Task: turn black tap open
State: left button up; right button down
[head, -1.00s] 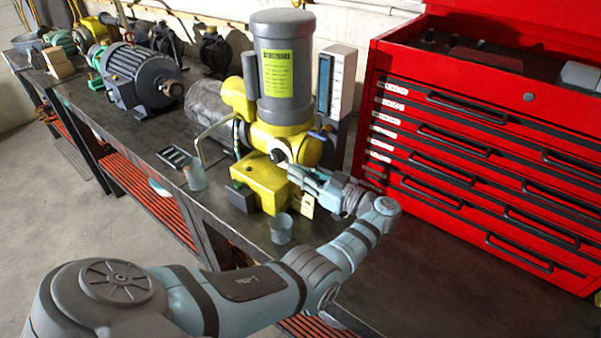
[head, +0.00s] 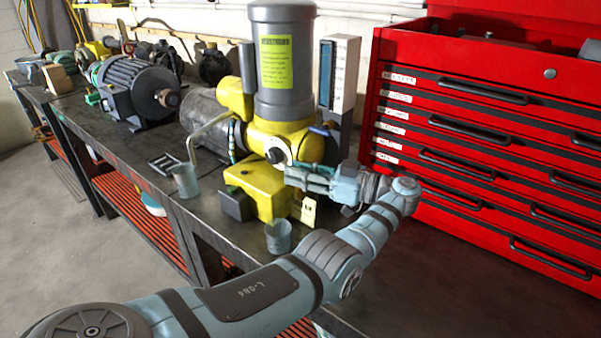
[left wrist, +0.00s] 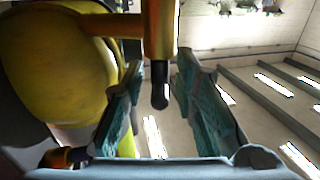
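The yellow and grey motor unit (head: 282,60) stands upright on the workbench. A round black knob (head: 275,155) shows on the front of its yellow body; I cannot tell whether it is the black tap. My left gripper (head: 289,176) is just below and right of this knob. In the left wrist view, my left gripper (left wrist: 155,95) has its two teal fingers apart. A short black stub (left wrist: 160,88) under a yellow pipe (left wrist: 160,30) shows between them, with no clear contact. My right gripper is out of view.
Small cups (head: 279,236) and (head: 187,180) stand near the bench edge. A red tool chest (head: 480,140) stands at the right; bare bench lies before it.

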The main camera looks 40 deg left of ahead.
pick_arm(q)
notch_tip(320, 180, up, 10)
jog(key=shift+r, duration=0.1)
dwell(0.4)
jog(key=shift+c, duration=0.6)
